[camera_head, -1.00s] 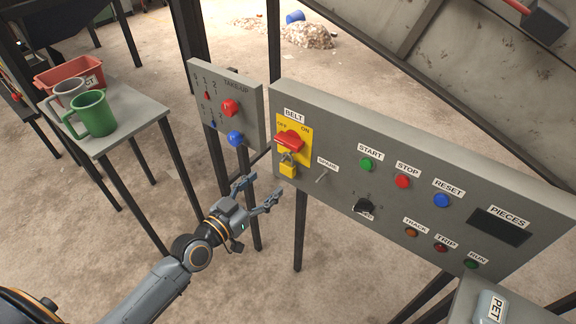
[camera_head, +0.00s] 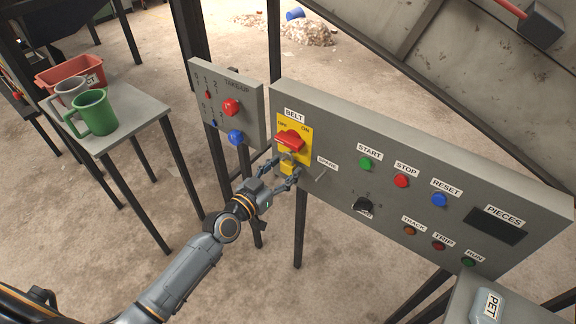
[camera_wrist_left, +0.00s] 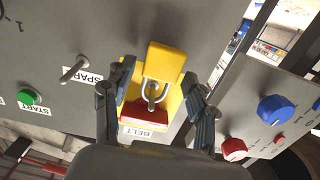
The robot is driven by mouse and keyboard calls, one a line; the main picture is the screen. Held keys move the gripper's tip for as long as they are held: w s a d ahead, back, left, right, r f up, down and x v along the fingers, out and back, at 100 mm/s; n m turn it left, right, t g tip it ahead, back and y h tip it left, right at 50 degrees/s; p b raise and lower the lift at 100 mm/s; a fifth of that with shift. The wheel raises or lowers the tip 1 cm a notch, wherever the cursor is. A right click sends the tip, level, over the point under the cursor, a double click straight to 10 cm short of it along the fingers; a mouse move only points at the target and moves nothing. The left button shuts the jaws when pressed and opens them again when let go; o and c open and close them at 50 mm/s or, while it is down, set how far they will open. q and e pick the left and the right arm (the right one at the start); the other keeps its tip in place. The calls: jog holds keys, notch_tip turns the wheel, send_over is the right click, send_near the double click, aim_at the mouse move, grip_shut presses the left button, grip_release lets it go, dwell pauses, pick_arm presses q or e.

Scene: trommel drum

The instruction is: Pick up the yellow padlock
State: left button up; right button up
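The yellow padlock (camera_head: 288,168) hangs by its shackle at the red BELT switch (camera_head: 290,140) on the yellow plate of the grey panel. In the left wrist view the padlock body (camera_wrist_left: 166,66) and its metal shackle show between my fingers, with the red switch partly behind. My left gripper (camera_head: 283,174) is open, its fingers on either side of the padlock. In the left wrist view the left gripper (camera_wrist_left: 155,95) shows gaps between both fingers and the padlock body. My right gripper is not in view.
A SPARE toggle (camera_head: 320,172) sticks out just right of the padlock. The take-up panel (camera_head: 228,105) with red and blue knobs stands to the left. A small table (camera_head: 135,115) holds a green mug (camera_head: 95,112), a grey mug and a red bin.

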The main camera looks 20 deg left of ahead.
pick_arm(q)
jog(key=c, duration=0.9)
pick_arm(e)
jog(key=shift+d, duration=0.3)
pick_arm(q)
jog(key=shift+r, duration=0.1)
jog(key=shift+r+p, duration=0.35)
jog(key=shift+r, duration=0.3)
jog(key=b+v, duration=0.1)
jog(key=v, duration=1.1)
jog(key=b+v, duration=0.1)
jog(key=v, duration=0.5)
jog(key=shift+f+b, duration=0.35)
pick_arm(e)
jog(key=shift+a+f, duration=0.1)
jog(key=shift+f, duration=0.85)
pick_arm(q)
jog(key=shift+r+p, duration=0.4)
jog(key=shift+p, duration=0.25)
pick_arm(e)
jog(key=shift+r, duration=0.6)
pick_arm(q)
jog(key=shift+s, duration=0.15)
